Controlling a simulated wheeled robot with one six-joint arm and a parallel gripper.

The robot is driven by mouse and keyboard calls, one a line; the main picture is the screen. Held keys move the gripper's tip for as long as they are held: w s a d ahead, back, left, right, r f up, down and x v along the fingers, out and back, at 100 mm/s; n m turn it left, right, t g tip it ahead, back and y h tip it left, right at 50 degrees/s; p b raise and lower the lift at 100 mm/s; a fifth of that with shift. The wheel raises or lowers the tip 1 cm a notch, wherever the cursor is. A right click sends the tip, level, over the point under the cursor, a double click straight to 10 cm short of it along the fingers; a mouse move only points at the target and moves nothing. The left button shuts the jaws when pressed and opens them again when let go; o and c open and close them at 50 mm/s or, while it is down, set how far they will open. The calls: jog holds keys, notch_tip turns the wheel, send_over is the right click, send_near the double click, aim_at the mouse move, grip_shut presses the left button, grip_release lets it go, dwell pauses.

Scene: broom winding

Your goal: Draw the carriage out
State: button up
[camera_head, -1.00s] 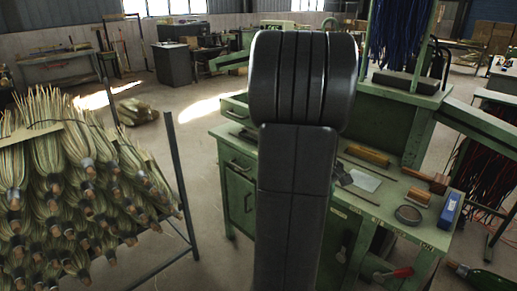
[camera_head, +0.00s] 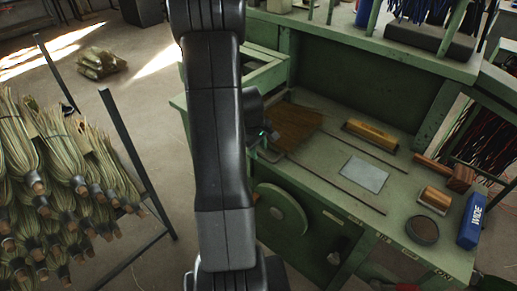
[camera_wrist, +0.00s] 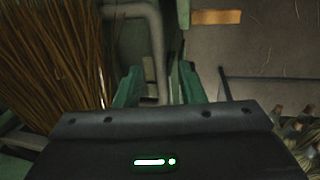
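A brown bristle bundle (camera_head: 298,125) lies at the left end of the green bench top, beside two thin dark rails (camera_head: 330,185). It fills the upper left of the wrist view (camera_wrist: 55,55). A grey bent bar (camera_wrist: 153,45), handle-like, comes down next to the bristles. My gripper shows two green fingers (camera_wrist: 160,90), spread apart, with the bar's lower part between them; I see no closed grip on it. In the head view my dark arm hides much of the bench's left end. I cannot clearly tell the carriage's outline.
A green wheel (camera_head: 282,210) is on the bench front below the bar. A rack of broom heads (camera_head: 50,200) stands left, with floor between.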

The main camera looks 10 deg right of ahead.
jog(key=shift+w+f, duration=0.1)
jog(key=shift+f, duration=0.45)
grip_shut()
jog(key=shift+d, duration=0.1)
